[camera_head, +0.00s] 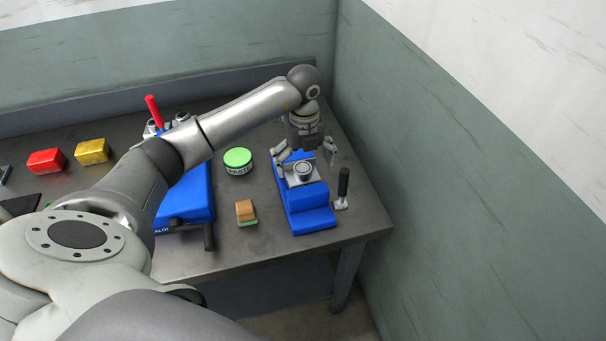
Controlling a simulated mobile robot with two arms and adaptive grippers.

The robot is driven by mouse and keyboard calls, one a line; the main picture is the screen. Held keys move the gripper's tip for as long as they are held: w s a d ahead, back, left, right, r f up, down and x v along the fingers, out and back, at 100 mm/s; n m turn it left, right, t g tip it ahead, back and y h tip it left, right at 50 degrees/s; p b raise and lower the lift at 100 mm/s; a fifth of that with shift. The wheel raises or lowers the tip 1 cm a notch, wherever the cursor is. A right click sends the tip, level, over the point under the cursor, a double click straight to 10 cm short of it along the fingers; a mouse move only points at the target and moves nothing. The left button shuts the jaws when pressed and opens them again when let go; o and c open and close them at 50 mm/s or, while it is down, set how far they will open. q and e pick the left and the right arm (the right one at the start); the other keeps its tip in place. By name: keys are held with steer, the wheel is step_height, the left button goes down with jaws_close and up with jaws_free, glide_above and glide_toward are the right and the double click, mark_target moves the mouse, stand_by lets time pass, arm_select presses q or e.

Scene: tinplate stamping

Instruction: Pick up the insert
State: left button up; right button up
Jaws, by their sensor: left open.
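What looks like the insert, a small round metal piece (303,171), sits on a light metal plate on the blue fixture (308,219) at the right of the table. My left gripper (306,161) is open above this piece, pointing down, with one finger to its left and one to its right. I cannot tell whether the fingers touch it. My right gripper is not in view.
A black-handled tool (343,184) stands close to the fixture's right side. A green-lidded paste tin (238,161) and a wood-and-green block (246,212) are to its left. Red (46,161) and yellow (92,151) blocks lie far left. A wall (450,180) bounds the right.

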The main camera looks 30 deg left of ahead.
mark_target(303, 167)
arm_select(q)
steer(key=f, duration=0.1)
steer(key=f+p, duration=0.1)
steer(key=f, duration=0.1)
steer(key=shift+s+a+f+p, duration=0.1)
steer(key=shift+s+f+p, duration=0.1)
steer(key=shift+f+p, duration=0.1)
steer(key=shift+f, duration=0.45)
steer(key=shift+w+f, duration=0.1)
steer(key=c, duration=1.4)
steer(key=shift+c, duration=0.6)
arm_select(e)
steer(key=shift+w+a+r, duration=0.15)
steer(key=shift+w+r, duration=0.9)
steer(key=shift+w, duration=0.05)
